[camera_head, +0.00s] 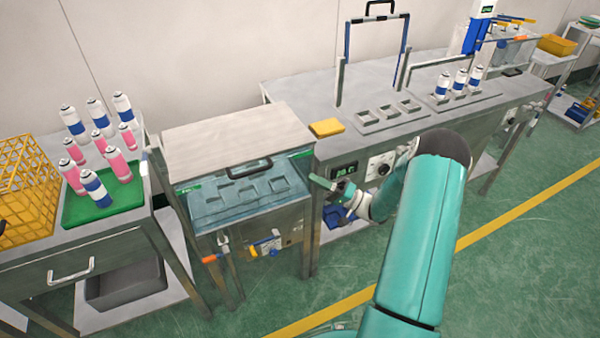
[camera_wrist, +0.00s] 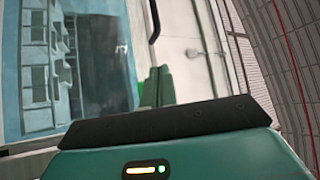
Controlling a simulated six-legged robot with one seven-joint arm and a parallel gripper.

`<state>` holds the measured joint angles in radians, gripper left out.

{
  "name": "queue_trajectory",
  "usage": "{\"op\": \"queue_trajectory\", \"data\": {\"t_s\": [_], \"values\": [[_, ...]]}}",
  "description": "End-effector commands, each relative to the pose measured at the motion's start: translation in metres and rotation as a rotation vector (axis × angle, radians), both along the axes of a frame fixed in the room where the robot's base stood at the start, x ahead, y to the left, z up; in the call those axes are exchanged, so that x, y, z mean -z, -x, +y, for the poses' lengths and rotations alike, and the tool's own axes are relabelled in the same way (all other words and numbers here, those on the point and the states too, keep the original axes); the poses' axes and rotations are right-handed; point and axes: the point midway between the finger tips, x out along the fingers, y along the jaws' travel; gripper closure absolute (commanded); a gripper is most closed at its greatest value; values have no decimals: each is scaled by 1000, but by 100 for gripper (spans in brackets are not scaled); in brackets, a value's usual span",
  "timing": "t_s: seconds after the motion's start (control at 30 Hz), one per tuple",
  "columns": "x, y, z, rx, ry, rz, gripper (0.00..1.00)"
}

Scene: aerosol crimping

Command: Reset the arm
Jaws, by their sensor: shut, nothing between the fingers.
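My teal arm rises from the bottom right of the head view, bends at a dark elbow joint and reaches back left. My gripper (camera_head: 324,183) is at its end, in front of the middle metal station, beside the right edge of the water tank (camera_head: 240,200). It looks shut with nothing in it. In the wrist view the green fingers of my gripper (camera_wrist: 158,85) lie together. Beyond them are the tank's blue water (camera_wrist: 95,60) and a pale metal panel. The forearm partly hides the station's front panel.
The left table holds a green tray (camera_head: 75,212) with several cans and a yellow basket (camera_head: 28,190). The middle station (camera_head: 300,80) has an upright frame and three white-blue cans (camera_head: 459,80). A yellow block (camera_head: 327,127) lies at its corner. Green floor is open in front.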

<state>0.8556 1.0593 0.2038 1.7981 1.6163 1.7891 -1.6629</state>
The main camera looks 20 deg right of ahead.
Motion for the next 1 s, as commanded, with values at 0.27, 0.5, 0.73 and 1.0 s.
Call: {"op": "queue_trajectory", "data": {"t_s": [0.27, 0.5, 0.73, 1.0], "values": [[4, 10, -11, -1, -2, -6, 100], [-14, 9, 11, -95, 42, 36, 100], [-62, 24, 82, -380, 224, 221, 100], [-102, 68, 150, -604, 524, 472, 100]]}}
